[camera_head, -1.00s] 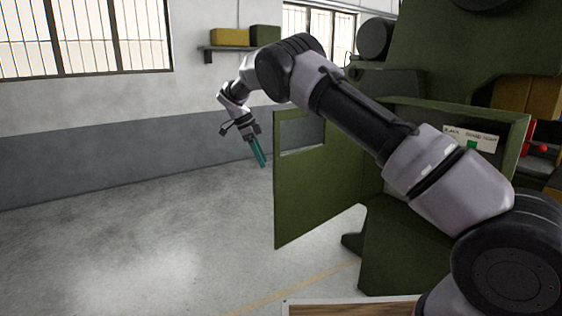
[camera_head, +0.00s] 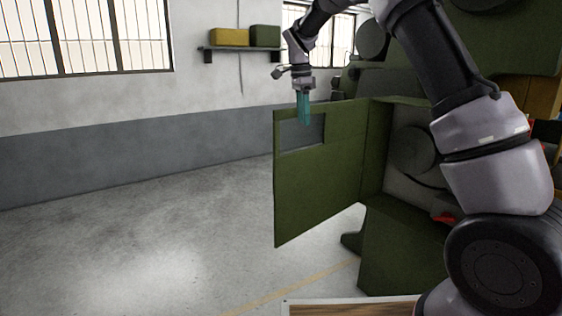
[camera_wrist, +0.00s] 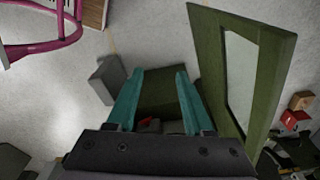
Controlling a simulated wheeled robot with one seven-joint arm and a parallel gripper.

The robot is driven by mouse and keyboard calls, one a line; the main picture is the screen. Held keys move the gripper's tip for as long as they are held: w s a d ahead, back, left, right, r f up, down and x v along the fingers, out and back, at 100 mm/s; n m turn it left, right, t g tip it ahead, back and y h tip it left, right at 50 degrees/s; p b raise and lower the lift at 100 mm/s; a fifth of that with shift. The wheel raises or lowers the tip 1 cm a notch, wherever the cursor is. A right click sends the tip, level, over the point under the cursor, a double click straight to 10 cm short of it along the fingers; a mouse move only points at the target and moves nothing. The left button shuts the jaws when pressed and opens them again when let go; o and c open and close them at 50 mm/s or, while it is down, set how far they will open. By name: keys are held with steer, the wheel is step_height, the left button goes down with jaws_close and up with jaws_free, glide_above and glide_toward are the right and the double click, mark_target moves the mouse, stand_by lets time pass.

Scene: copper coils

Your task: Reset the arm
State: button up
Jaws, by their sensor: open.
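My gripper (camera_head: 303,108) has teal fingers and points down in the head view, in line with the cut-out near the top of the open green door. In the wrist view my gripper (camera_wrist: 153,85) shows its two fingers spread apart with nothing held between them. My arm rises from the lower right and bends over the green machine.
The green door (camera_head: 300,195) stands swung out from the green machine (camera_head: 400,255); it also shows close to the right finger in the wrist view (camera_wrist: 272,60). A shelf (camera_head: 238,48) holds a yellow box (camera_head: 229,37) and a green box (camera_head: 265,36). The floor (camera_head: 150,240) at left is clear.

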steer(key=s+d+r+n+t+y, duration=0.2)
steer(key=s+d+r+n, duration=0.1)
steer(key=s+d+r, duration=0.4)
steer(key=s+d+r+n+t+y, duration=0.1)
steer(key=s+d+r+n, duration=0.1)
steer(key=s+d+r, duration=0.6)
steer(key=s+d+f+n+t, duration=0.1)
steer(key=s+f+n+t, duration=0.1)
steer(key=s, duration=0.7)
steer(key=s+d+f+n+t, duration=0.1)
steer(key=s+f+n+t, duration=0.1)
steer(key=s, duration=0.8)
step_height(320, 180, down, 2)
steer(key=shift+d+f+n, duration=0.15)
steer(key=shift+d+n, duration=0.25)
steer(key=shift+n, duration=0.4)
